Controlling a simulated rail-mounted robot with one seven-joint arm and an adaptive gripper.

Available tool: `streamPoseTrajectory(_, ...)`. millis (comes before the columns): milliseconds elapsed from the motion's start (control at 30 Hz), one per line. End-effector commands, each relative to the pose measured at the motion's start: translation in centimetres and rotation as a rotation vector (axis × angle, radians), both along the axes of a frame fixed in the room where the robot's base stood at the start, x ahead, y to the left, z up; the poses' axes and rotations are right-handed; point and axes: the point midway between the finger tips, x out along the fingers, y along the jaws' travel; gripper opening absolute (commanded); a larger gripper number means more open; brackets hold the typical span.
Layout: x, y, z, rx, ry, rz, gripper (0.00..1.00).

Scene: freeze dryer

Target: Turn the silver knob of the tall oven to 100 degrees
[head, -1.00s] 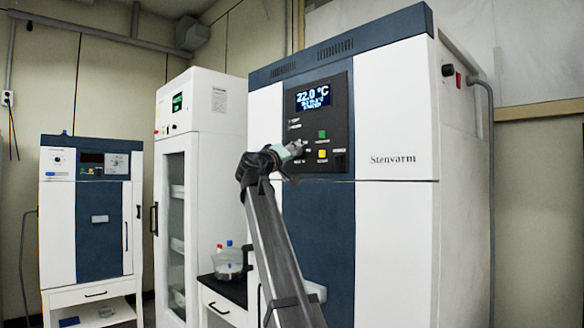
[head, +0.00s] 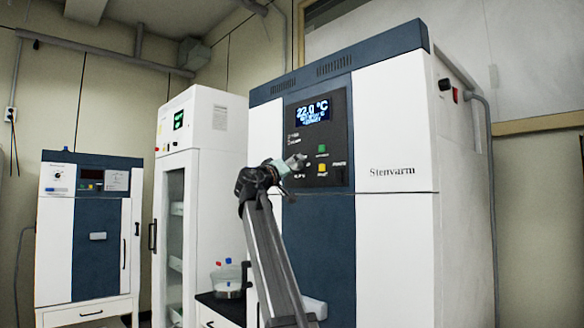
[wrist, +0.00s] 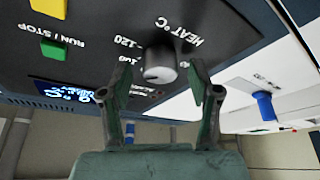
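The tall oven (head: 395,120) is white and dark blue, with "Stenvarm" on its front. Its display (head: 313,109) reads 22.0 °C. In the wrist view the silver knob (wrist: 161,65) sits on the black panel, under the words "HEAT °C", with a "120" mark to its left. My gripper (wrist: 160,82) is open, with one finger on each side of the knob. A gap shows between the knob and each finger, and contact cannot be told. In the head view my gripper (head: 292,164) is at the lower left of the panel and hides the knob.
A green button (wrist: 54,50) and a yellow button (wrist: 49,7) are near the knob. A white cabinet with a glass door (head: 175,225) and a smaller oven (head: 97,235) stand to the left. A bench (head: 220,308) with a vessel (head: 226,277) is beside the tall oven.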

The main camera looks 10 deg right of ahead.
Motion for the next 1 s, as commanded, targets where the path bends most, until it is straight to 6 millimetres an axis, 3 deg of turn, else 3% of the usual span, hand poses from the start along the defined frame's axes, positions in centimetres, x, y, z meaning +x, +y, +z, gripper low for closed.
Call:
streamPoseTrajectory(367,-0.9,0.8,-0.5,0.000,0.000,0.001,0.62)
streamPoseTrajectory(800,-6.5,5.8,-3.0,0.000,0.000,0.002,0.62)
streamPoseTrajectory(1000,-8.0,7.3,-3.7,-0.001,0.000,0.001,0.62)
